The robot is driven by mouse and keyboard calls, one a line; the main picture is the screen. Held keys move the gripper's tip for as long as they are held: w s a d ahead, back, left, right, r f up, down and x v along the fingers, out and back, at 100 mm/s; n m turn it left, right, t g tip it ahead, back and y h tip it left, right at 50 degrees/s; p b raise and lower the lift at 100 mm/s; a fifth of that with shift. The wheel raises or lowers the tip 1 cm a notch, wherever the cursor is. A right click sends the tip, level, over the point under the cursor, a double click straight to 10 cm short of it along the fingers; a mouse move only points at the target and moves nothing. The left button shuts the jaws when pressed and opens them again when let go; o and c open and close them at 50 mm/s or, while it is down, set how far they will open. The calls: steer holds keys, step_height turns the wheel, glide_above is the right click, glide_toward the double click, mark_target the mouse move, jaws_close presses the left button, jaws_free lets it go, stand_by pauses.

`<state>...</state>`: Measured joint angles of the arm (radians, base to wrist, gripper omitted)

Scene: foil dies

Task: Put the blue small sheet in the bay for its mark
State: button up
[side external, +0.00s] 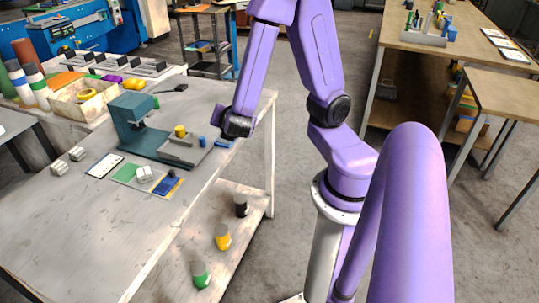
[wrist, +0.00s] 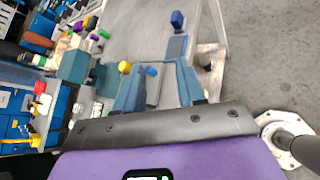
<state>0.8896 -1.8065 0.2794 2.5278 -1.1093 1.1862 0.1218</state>
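A flat set of coloured sheets lies near the front of the white table. It has a green part (side external: 127,173) at left and a dark blue sheet (side external: 166,185) at right, with orange showing at its edge. I cannot tell which piece is the blue small sheet, and no mark is readable. A teal press (side external: 133,122) with a grey bed (side external: 185,150) stands behind them. My gripper (side external: 236,138) is above the table's right side, beside the press. In the wrist view its two blue fingers (wrist: 160,85) stand apart, with nothing clearly held between them.
White blocks (side external: 144,173) sit on the sheets. A white card (side external: 103,166) lies to their left. The table's front left (side external: 70,220) is clear.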

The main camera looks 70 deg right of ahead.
steer(key=s+a+r+m+g+y, duration=0.2)
steer(key=s+a+m+g+y, duration=0.4)
steer(key=s+a+y, duration=0.4)
steer(key=s+a+m, duration=0.1)
steer(key=s+a, duration=0.1)
steer(key=s, duration=0.3)
steer(key=shift+a+g, duration=0.3)
steer(key=shift+g, duration=0.1)
